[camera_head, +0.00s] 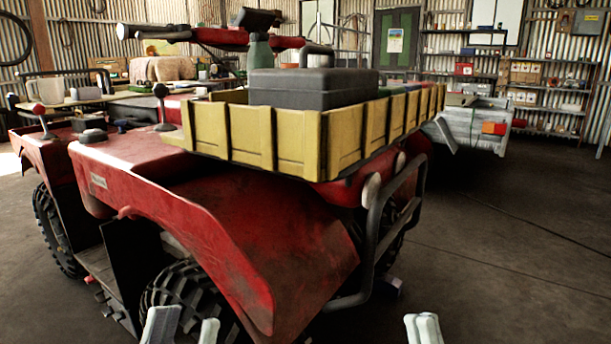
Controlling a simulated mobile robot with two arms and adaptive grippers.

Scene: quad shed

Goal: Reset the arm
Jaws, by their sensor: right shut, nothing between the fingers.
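My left gripper (186,328) shows at the bottom edge, left of the middle. Its two pale fingertips stand apart with a gap between them, and nothing shows in the gap. My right gripper (422,328) shows at the bottom edge, right of the middle. Its two fingertips are together and hold nothing. Only the fingertips of both grippers are in view; the arms are hidden below the picture. Both appear in front of the near side of a red quad bike (180,170).
A yellow slatted rack (342,142) on the quad carries a dark grey case (312,90). A black tubular bumper (372,225) sticks out at the quad's right end. A grey trailer-like body (470,125) and shelves (545,92) stand behind.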

